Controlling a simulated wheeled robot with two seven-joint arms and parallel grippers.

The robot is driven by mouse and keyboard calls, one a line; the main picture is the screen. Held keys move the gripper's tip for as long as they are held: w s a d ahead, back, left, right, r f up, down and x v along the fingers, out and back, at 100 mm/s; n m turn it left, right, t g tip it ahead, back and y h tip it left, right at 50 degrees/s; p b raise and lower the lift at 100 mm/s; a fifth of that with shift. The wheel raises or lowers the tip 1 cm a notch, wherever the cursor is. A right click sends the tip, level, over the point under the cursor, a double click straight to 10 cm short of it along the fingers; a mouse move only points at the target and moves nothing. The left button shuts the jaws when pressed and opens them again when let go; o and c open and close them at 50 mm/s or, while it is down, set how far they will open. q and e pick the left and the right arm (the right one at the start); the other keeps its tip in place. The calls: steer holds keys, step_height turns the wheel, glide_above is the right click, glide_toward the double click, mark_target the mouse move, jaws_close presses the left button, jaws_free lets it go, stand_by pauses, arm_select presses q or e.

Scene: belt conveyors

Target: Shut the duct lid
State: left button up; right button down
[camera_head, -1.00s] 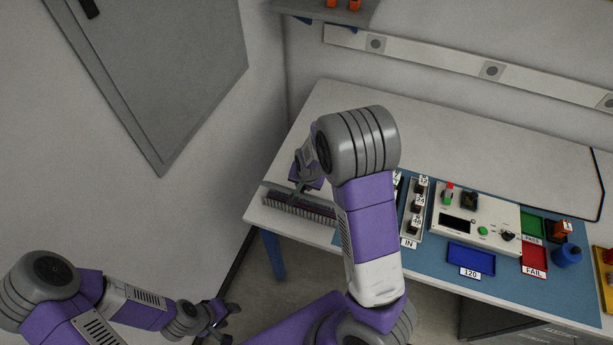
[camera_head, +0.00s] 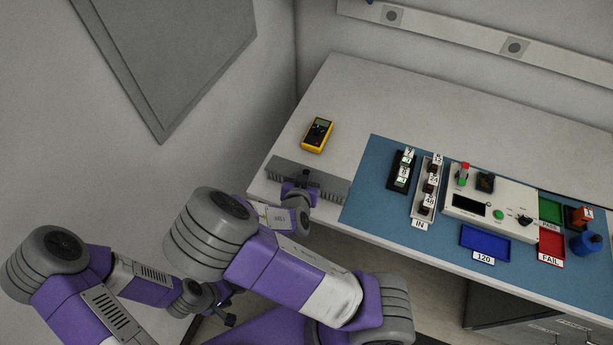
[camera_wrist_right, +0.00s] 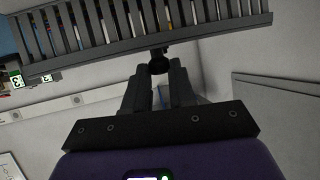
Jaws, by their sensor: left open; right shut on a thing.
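The grey slotted wire duct (camera_head: 332,194) lies along the left front of the table. A plain grey lid surface (camera_head: 285,167) shows over its top; I cannot tell whether it sits flush. In the right wrist view, the slotted duct wall (camera_wrist_right: 90,32) crosses the top, with coloured wires behind its slots. My right gripper (camera_head: 304,180) is at the duct's front; in the wrist view its fingers (camera_wrist_right: 158,76) are shut on a small dark knob (camera_wrist_right: 158,62) at the edge of a grey strip. My left gripper (camera_head: 226,308) is open and empty, low beside the table.
A yellow multimeter (camera_head: 317,135) lies behind the duct. A blue mat (camera_head: 375,210) to the right carries a black module strip (camera_head: 402,172), an IN rack (camera_head: 427,190), a test box (camera_head: 490,205) and coloured trays. The table's back is clear.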

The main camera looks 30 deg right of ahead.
steer(key=shift+s+a+f+t+h+b, duration=0.15)
steer(key=shift+f+t+b, duration=0.1)
steer(key=shift+b, duration=0.15)
steer(key=shift+a+f+t+h+b, duration=0.1)
steer(key=shift+f+t+h+b, duration=0.05)
steer(key=shift+f+t+b, duration=0.15)
steer(key=c, duration=0.9)
jaws_free()
steer(key=shift+c, duration=0.2)
steer(key=shift+r, duration=0.1)
